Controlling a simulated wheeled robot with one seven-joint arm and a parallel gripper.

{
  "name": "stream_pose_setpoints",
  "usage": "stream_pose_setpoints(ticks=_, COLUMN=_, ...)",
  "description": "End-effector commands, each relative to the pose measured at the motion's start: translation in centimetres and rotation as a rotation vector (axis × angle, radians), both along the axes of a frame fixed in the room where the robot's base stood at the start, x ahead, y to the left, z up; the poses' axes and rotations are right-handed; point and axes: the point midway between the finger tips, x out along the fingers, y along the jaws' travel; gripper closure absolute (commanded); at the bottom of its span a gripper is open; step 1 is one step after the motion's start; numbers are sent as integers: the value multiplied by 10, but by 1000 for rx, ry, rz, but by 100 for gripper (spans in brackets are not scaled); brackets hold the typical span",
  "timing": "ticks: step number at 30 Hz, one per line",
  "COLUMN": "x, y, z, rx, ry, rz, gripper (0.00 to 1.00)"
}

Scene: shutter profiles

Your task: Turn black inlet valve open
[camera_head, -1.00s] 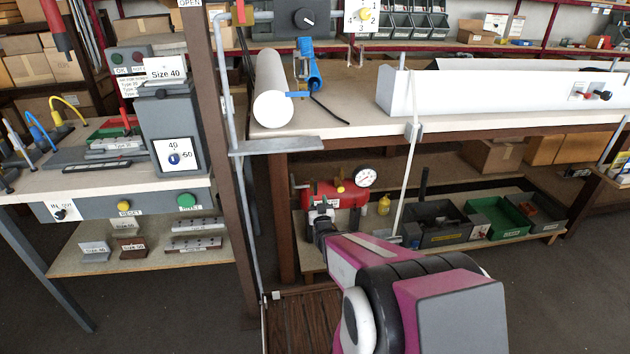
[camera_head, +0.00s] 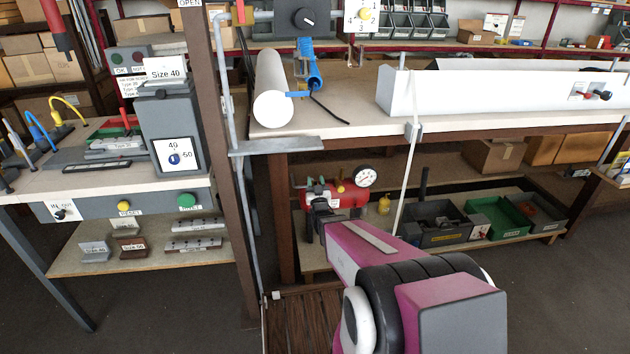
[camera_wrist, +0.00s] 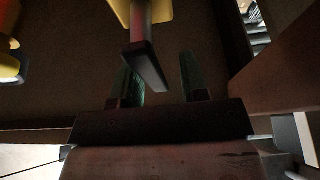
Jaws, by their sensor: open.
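In the wrist view a black bar-shaped lever (camera_wrist: 148,66), which looks like the inlet valve handle, hangs in from the top between the fingers. My gripper (camera_wrist: 162,82) is open around it, with one finger on each side. The lever lies closer to the left finger; I cannot tell whether they touch. In the head view my gripper (camera_head: 317,203) is in front of the red tank (camera_head: 345,199) under the bench. The gripper and arm hide the tank's left part, and I cannot make out the black valve there.
A pressure gauge (camera_head: 365,177) and a yellow knob (camera_head: 341,186) sit on the tank. The workbench top (camera_head: 350,118) is above my arm. A thin pale pole (camera_head: 407,180) stands to the right. A black bin (camera_head: 440,222) and green bin (camera_head: 500,215) share the lower shelf.

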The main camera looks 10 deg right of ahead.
Motion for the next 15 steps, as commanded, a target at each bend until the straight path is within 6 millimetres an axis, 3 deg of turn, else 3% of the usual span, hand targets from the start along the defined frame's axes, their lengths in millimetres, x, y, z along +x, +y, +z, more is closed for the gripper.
stream_pose_setpoints(ticks=5, x=11, y=0, z=5, rx=0, ry=-1, rz=0, gripper=60)
stream_pose_setpoints(ticks=14, x=11, y=0, z=5, rx=0, ry=0, rz=0, gripper=60)
stream_pose_setpoints(ticks=15, x=11, y=0, z=5, rx=0, ry=0, rz=0, gripper=73)
